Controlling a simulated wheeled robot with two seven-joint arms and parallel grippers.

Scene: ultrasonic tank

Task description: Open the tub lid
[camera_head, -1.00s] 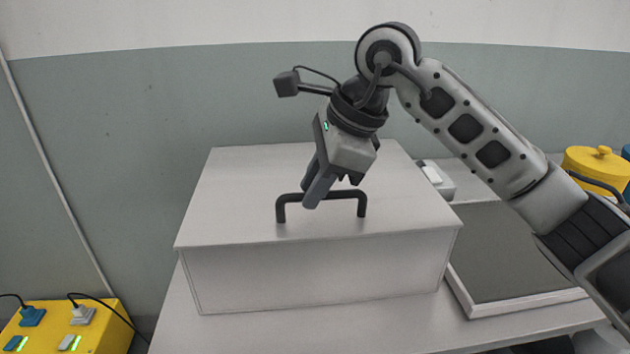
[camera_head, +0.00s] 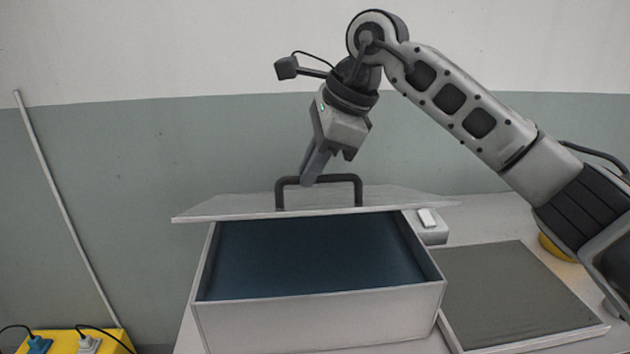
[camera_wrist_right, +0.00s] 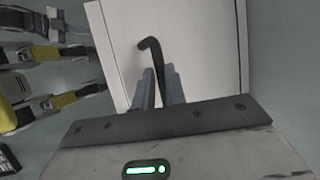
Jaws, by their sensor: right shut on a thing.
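The tub (camera_head: 325,318) is a white box on the table, with its top open and a dark blue interior (camera_head: 315,250) in view. The white lid (camera_head: 235,207) is raised above the tub, apart from its front rim, and reaches over its back part. The dark lid handle (camera_head: 343,178) stands on top of the lid. My right gripper (camera_head: 308,180) is shut on the handle from above. In the right wrist view the handle (camera_wrist_right: 152,50) runs between the two fingers (camera_wrist_right: 158,88). My left gripper is not in view.
A grey mat in a white-rimmed tray (camera_head: 515,295) lies on the table right of the tub. A small white device (camera_head: 430,228) stands behind it. A yellow power box (camera_head: 110,340) with plugs is at the lower left. A wall stands behind.

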